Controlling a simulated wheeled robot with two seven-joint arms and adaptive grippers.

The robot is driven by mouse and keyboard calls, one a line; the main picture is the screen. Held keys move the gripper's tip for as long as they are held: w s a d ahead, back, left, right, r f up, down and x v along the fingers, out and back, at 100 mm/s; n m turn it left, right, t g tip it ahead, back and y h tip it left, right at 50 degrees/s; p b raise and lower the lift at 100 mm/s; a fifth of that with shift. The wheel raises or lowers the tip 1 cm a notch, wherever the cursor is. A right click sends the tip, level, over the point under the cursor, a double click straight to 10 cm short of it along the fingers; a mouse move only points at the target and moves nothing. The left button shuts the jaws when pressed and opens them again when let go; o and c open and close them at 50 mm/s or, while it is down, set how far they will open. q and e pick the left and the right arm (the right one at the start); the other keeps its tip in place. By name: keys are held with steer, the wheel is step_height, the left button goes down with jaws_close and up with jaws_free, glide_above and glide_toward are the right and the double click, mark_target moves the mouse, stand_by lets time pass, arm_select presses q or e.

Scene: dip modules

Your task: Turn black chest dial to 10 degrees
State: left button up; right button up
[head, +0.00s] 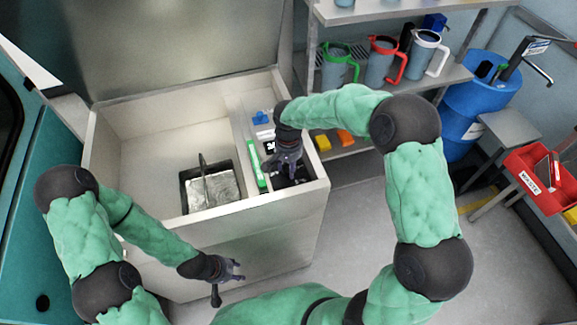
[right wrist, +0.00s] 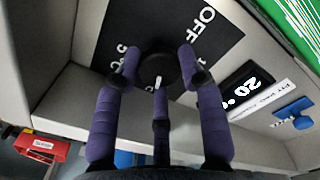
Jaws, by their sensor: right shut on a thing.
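The black dial (right wrist: 158,70) shows in the right wrist view on a black plate (right wrist: 195,35) with white markings, "OFF" among them. A small white mark sits on the dial's near edge. My right gripper (right wrist: 158,72) has its purple fingers closed around the dial, and they cover part of its rim and some markings. In the head view my right gripper (head: 287,165) reaches down into the narrow side compartment of the chest (head: 265,215) and hides the dial. My left gripper (head: 228,272) hangs in front of the chest, empty, with its fingers apart.
Beside the dial are a display (right wrist: 246,88) reading about 20 and a blue switch (right wrist: 293,108). The chest's large compartment holds a metal container (head: 208,188). A shelf with jugs (head: 380,60), a blue barrel (head: 470,105) and a red bin (head: 540,180) stand to the right.

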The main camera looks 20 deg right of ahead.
mark_target(289, 168)
stand_by(0.4)
steer(key=o, duration=1.1)
steer(key=shift+o, duration=0.2)
step_height(289, 168, up, 12)
steer(key=shift+r, duration=0.1)
